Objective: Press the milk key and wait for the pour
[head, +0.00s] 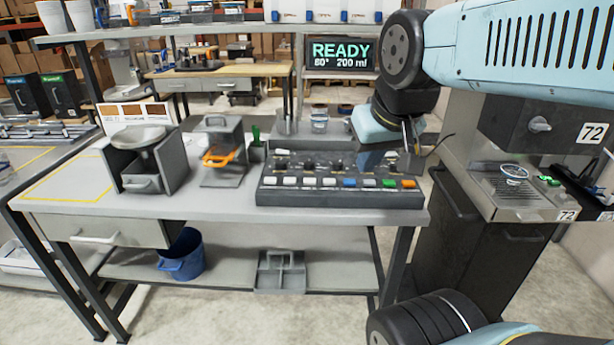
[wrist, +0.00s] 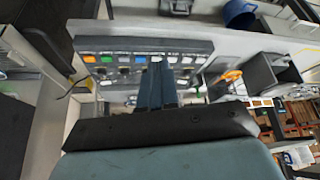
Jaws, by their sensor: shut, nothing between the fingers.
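The control panel (head: 340,197) lies on the bench, with a front row of white, blue, green and orange keys and dark knobs behind. In the wrist view the panel (wrist: 205,45) shows at the top, turned around. Key labels are too small to read, so I cannot tell which key is milk. My gripper (head: 370,163) is shut and empty over the panel's right half. In the wrist view my gripper (wrist: 158,72) overlaps the panel near the blue key (wrist: 140,59) and a white key (wrist: 172,59); contact cannot be told. The display (head: 341,54) reads READY, 60°, 200 ml.
A glass (head: 514,173) stands on the tray of the dispenser (head: 545,128) marked 72, at right. Bench space in front is clear.

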